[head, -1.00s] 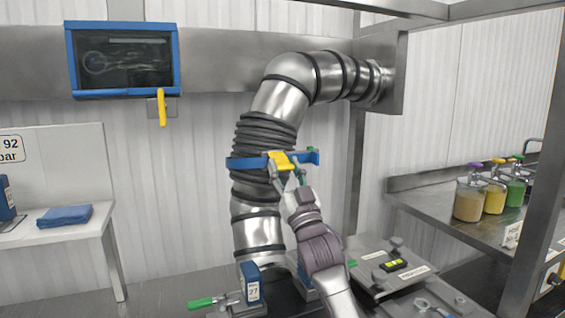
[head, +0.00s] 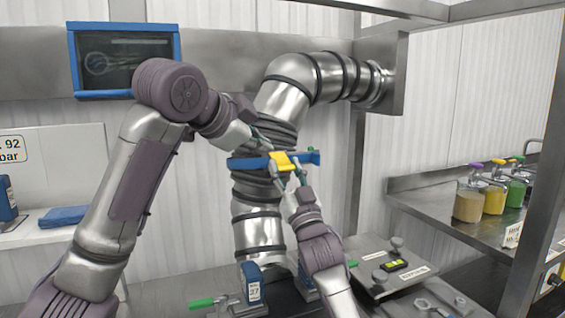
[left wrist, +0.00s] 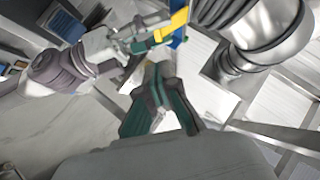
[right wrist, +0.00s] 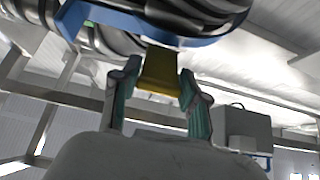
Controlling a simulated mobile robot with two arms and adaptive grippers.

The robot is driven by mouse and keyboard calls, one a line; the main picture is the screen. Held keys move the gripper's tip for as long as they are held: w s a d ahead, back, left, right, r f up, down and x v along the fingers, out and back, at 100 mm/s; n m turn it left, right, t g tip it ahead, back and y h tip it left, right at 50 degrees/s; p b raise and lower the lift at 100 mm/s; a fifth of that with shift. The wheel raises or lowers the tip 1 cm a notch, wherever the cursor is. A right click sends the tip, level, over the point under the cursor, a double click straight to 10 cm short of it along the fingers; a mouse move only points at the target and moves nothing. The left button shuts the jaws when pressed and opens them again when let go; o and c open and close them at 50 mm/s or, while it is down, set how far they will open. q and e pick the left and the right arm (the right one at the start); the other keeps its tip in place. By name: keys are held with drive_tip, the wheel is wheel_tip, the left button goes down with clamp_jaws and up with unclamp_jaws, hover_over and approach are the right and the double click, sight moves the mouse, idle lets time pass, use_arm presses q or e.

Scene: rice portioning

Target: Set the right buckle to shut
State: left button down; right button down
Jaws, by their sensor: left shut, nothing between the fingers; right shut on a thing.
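A blue band (head: 247,163) crosses the front of the ribbed metal duct (head: 258,190), with a yellow grip (head: 281,162) at its middle. My right gripper (head: 288,173) is shut on this yellow grip, which shows between its green fingers in the right wrist view (right wrist: 160,72). My left gripper (head: 260,141) is shut and empty, above and left of the grip, close to the duct. Its closed fingers show in the left wrist view (left wrist: 158,85). Low at the duct's foot are green levers, one left (head: 201,303) and one right (head: 352,263). Which part is the right buckle, and its state, I cannot tell.
A blue-framed screen (head: 120,62) hangs on the back wall. A panel with a small yellow-green display (head: 394,265) lies right of the duct. Sauce dispensers (head: 468,203) stand on the steel counter at right. A folded blue cloth (head: 64,215) lies on the left bench.

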use_arm(q)
drive_tip(key=s+r, duration=0.2)
use_arm(e)
drive_tip(key=shift+r, duration=0.1)
use_arm(q)
drive_tip(key=m, duration=0.1)
approach(291, 167)
drive_tip(key=d+x, duration=0.1)
drive_tip(key=x, duration=0.5)
drive_tip(key=shift+w+a, duration=0.1)
drive_tip(key=shift+a, duration=0.3)
